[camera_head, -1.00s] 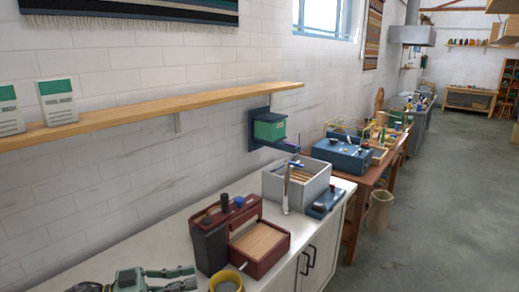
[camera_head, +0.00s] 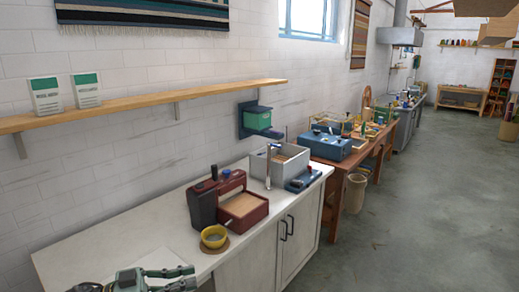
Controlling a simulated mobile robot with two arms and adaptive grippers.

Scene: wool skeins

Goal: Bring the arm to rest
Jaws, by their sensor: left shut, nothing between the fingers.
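My left gripper (camera_head: 172,277) is at the bottom left of the head view, in front of the near end of the white counter (camera_head: 100,245). Its green and grey fingers point right, and it is shut with nothing between them. The bottom edge of the picture cuts off part of it. My right gripper does not show.
A wooden shelf (camera_head: 150,108) runs along the wall. The floor (camera_head: 400,220) at right is clear.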

